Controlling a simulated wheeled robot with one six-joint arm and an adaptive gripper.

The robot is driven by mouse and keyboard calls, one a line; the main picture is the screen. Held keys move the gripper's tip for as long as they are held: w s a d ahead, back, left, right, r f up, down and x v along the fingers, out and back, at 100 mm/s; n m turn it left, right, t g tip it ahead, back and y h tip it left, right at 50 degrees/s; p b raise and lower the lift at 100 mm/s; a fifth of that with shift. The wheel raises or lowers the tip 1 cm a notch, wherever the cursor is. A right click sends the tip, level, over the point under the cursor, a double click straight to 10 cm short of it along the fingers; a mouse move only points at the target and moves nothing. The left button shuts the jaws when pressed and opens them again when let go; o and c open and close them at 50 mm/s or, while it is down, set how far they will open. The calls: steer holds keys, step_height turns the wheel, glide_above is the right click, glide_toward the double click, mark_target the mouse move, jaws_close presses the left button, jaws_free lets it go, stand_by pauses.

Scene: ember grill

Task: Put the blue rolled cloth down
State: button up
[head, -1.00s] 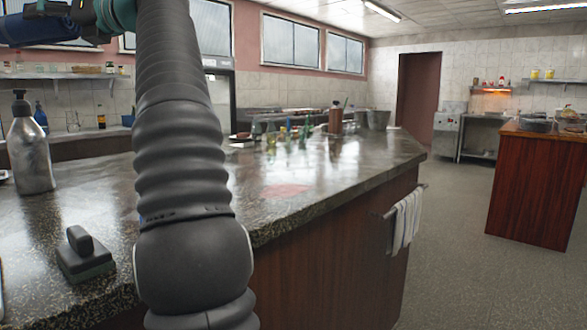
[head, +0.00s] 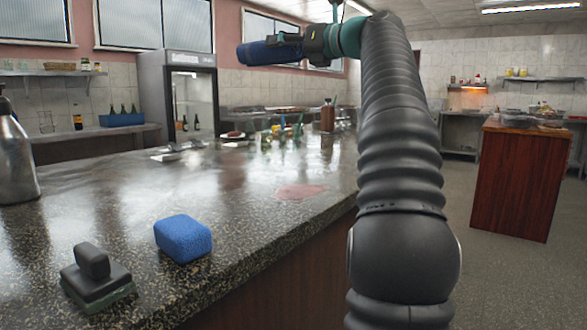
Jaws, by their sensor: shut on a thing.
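The blue rolled cloth (head: 256,54) is held up in the air in the upper middle of the head view, well above the counter (head: 235,205). My gripper (head: 292,42) is shut on its right part, and the roll sticks out to the left, lying roughly level. My arm rises on the right and hides part of the counter's right end. A flat reddish patch (head: 300,191) lies on the counter top near its front edge.
A blue sponge (head: 183,238) and a dark-handled scrubber (head: 94,275) sit at the near left. A metal bottle (head: 14,155) stands at the left edge. Several small bottles (head: 278,133) stand farther back. The counter's middle is mostly clear.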

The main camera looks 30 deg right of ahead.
steer(key=s+d+f+b, duration=0.1)
steer(key=s+d+f, duration=0.2)
steer(key=d+f, duration=0.75)
steer(key=s+d+f+b, duration=0.25)
steer(key=d+f, duration=0.55)
steer(key=d, duration=0.6)
steer(key=b, duration=0.6)
glide_above(336, 182)
steer(key=shift+y, duration=0.3)
step_height(336, 182, down, 7)
steer(key=shift+s+r, duration=0.1)
steer(key=shift+f+b, duration=0.95)
steer(key=shift+f, duration=1.1)
steer(key=shift+f, duration=0.1)
steer(key=o, duration=1.2)
steer(key=shift+c, duration=0.2)
